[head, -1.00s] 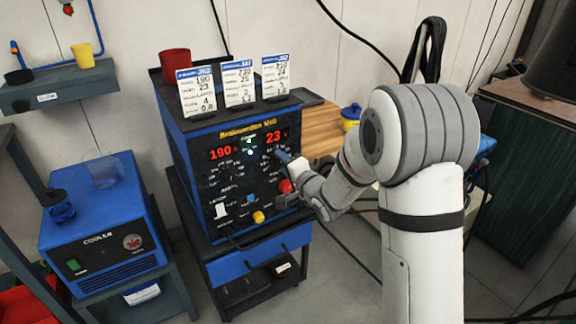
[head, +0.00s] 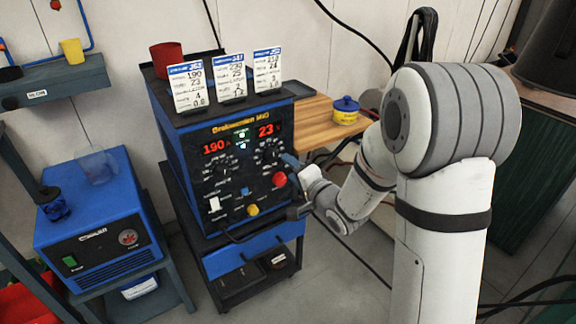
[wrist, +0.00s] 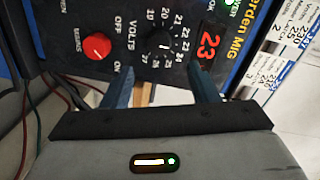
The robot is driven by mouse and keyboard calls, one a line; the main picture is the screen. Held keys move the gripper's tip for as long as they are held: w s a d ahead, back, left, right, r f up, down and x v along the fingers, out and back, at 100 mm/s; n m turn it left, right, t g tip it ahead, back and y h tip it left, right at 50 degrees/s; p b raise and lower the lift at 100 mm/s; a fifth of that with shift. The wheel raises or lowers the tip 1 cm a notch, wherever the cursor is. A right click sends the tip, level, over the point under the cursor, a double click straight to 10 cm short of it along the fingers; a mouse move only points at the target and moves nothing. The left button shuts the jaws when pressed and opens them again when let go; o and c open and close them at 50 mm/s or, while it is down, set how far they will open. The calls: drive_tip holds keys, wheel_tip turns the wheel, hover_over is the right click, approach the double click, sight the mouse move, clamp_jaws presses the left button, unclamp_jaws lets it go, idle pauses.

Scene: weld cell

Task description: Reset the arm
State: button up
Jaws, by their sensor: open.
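My gripper (head: 292,186) is open and empty at the right side of the welder's front panel. In the wrist view its two blue fingers (wrist: 161,76) are apart, with the volts knob (wrist: 160,42) showing beyond the gap between them. I see no contact between fingers and knob. The blue welder (head: 180,135) stands on a cart and its displays read 190 and 23. A red mains knob (head: 279,180) sits close to the fingers in the head view; it also shows left of them in the wrist view (wrist: 97,46).
Three setting cards (head: 228,79) and a red cup (head: 167,60) stand on the welder. A blue cooler (head: 100,225) stands at left. A wooden bench (head: 312,122) with a blue-lidded yellow pot (head: 345,110) is behind my arm. Cables hang nearby; floor is open in front.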

drive_tip(key=s+d+r+n+g+h+p, duration=0.2)
drive_tip(key=s+d+r+h+p, duration=0.2)
drive_tip(key=d+r+p, duration=0.25)
drive_tip(key=s+d+r+n+g+h+p, duration=0.1)
drive_tip(key=s+d+r+g+h+p, duration=0.15)
drive_tip(key=d+r+h+p, duration=0.3)
drive_tip(key=s+d+r+n+g+p, duration=0.1)
drive_tip(key=s+r+n+g+p, duration=0.1)
drive_tip(key=s+r, duration=0.4)
drive_tip(key=s+d+r+n+g+p, duration=0.2)
drive_tip(key=s+r+g+p, duration=0.3)
drive_tip(key=s, duration=1.1)
drive_tip(key=shift+d+r+n+p, duration=0.25)
drive_tip(key=shift+r+n+p, duration=0.25)
drive_tip(key=shift+p, duration=0.7)
drive_tip(key=shift+s+f, duration=0.1)
drive_tip(key=shift+c, duration=0.5)
